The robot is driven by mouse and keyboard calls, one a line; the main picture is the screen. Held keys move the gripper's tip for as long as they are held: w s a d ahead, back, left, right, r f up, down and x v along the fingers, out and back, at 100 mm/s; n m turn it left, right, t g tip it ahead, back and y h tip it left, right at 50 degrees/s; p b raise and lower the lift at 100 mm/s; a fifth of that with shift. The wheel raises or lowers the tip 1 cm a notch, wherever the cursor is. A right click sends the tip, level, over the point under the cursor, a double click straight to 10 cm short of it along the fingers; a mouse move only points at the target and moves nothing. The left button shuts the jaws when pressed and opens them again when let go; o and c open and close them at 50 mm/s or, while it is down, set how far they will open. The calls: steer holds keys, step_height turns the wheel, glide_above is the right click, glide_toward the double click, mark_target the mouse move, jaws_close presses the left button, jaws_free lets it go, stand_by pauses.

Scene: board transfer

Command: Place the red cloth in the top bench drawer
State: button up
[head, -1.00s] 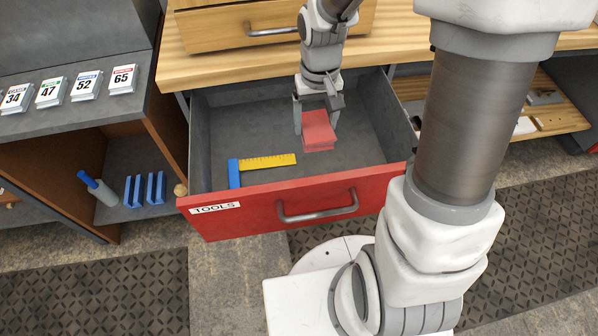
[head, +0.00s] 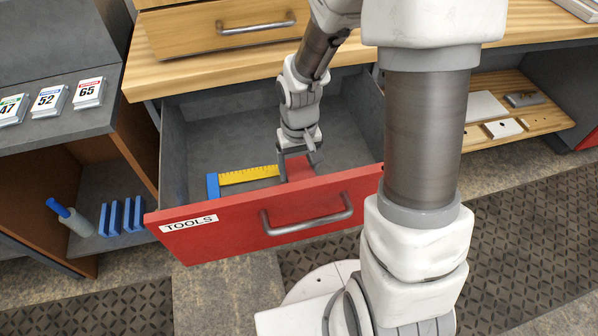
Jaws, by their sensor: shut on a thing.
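The red cloth (head: 300,169) is a folded red block inside the open drawer, close behind its front panel. My gripper (head: 298,170) points down into the drawer and is shut on the cloth, with a finger on each side. The lower part of the cloth is hidden behind the drawer front, so I cannot tell whether it touches the floor. The drawer (head: 235,226) under the bench top is pulled out, with grey inner walls, a red front, a metal handle and a TOOLS label.
A blue and yellow square (head: 245,175) lies in the drawer just left of the cloth. A wooden drawer unit (head: 190,33) stands on the bench (head: 200,69). A side shelf at left holds a blue-capped bottle (head: 72,218). The drawer's back left floor is clear.

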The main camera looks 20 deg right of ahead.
steer(key=shift+f, duration=0.45)
steer(key=shift+f, duration=0.15)
steer(key=o, duration=1.3)
step_height(320, 180, up, 12)
steer(key=p, duration=0.5)
step_height(320, 180, up, 12)
steer(key=t, duration=0.3)
glide_above(299, 171)
steer(key=s+d, duration=0.1)
steer(key=s, duration=0.4)
steer(key=s+d+r+t, duration=0.1)
steer(key=s+r+t, duration=0.1)
steer(key=s+r, duration=0.4)
steer(key=shift+s+t, duration=0.3)
steer(key=shift+s, duration=0.55)
